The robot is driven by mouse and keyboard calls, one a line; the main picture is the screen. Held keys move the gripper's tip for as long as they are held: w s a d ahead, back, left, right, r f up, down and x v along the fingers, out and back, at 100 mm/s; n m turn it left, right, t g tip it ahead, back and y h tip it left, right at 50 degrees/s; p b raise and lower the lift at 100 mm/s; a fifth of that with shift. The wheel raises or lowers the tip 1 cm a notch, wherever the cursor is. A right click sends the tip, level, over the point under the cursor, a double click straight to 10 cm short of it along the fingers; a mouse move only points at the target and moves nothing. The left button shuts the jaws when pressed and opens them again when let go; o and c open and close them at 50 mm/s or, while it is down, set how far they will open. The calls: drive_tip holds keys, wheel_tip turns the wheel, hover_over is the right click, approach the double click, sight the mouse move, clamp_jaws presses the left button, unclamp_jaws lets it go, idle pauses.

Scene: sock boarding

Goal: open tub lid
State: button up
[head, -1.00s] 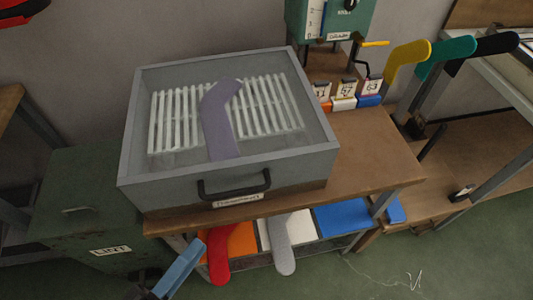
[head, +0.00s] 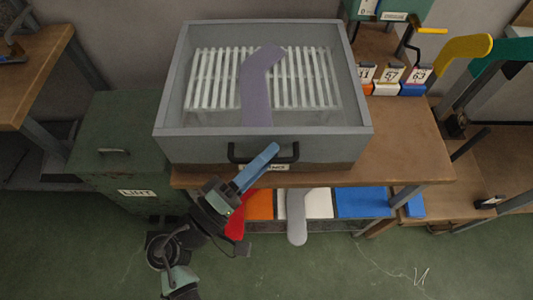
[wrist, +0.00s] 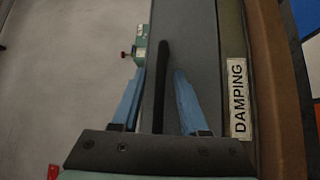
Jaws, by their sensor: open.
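The grey damping tub (head: 200,146) stands on the brown bench, with a clear flat lid (head: 215,118) closed over it. A pale slatted rack (head: 212,78) and a lavender sock form (head: 257,92) show through the lid. The black handle (head: 233,153) is on the tub's front, above a label. My gripper (head: 270,150), with blue fingers, is at this handle in the head view and hides part of it. In the wrist view my gripper (wrist: 156,80) is open, with the dark handle bar (wrist: 163,75) between its fingers. I cannot tell whether either finger touches the bar.
The label "DAMPING" (wrist: 238,97) is beside the right finger. A green lint bin (head: 125,160) stands left of the bench. Red and grey sock forms (head: 297,215) hang below the bench front. Numbered blocks (head: 385,88) and yellow and teal forms are at the right. Open floor lies in front.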

drive_tip(key=shift+w+d, duration=0.1)
drive_tip(key=shift+d, duration=0.05)
clamp_jaws()
idle(1.4)
